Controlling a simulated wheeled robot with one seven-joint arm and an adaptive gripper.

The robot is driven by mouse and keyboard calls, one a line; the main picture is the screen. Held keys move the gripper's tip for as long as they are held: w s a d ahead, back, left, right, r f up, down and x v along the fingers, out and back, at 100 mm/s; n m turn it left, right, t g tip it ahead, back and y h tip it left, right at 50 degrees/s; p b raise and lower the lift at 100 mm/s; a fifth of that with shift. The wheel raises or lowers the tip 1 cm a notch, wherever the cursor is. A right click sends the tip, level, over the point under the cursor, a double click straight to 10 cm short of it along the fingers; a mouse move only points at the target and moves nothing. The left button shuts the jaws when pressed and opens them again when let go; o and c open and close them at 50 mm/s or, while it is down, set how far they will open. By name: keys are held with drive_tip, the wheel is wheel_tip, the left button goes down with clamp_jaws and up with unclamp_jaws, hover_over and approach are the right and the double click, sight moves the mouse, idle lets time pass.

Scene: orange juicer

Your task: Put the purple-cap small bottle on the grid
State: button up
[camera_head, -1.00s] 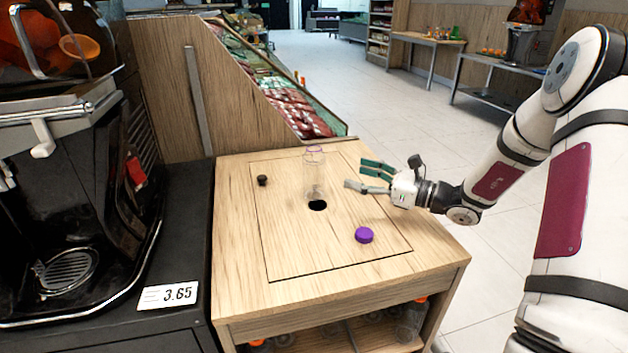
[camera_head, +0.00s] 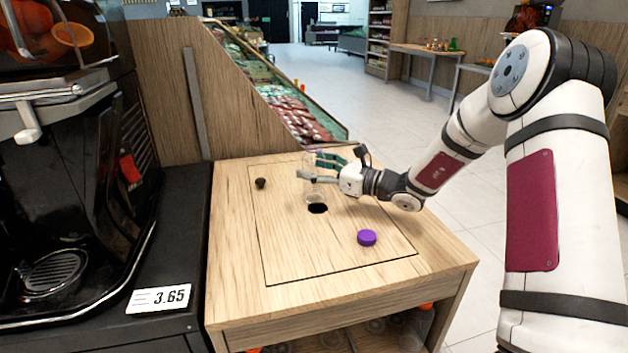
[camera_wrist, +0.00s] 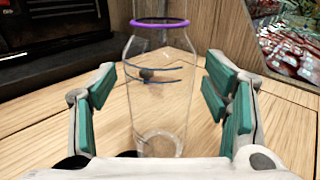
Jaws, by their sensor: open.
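A clear, empty small bottle (camera_head: 314,196) with a purple ring at its mouth stands upright on the wooden counter, beside a round hole. In the wrist view the bottle (camera_wrist: 162,110) stands between the two green-padded fingers, with gaps on both sides. My gripper (camera_head: 309,166) is open around it at mid-height, coming from the right. A loose purple cap (camera_head: 367,238) lies on the counter nearer the front. The round grid (camera_head: 57,272) is at the base of the black juicer at the left, with nothing on it.
A small dark knob (camera_head: 260,184) is on the counter left of the bottle. The black juicer (camera_head: 75,170) stands at the left, with a 3.65 price tag (camera_head: 158,299). A wooden side panel (camera_head: 160,100) rises behind. The counter's front left is clear.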

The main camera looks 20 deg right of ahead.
drive_tip(key=shift+w+a, duration=0.1)
drive_tip(key=c, duration=1.2)
drive_tip(key=shift+r, duration=0.2)
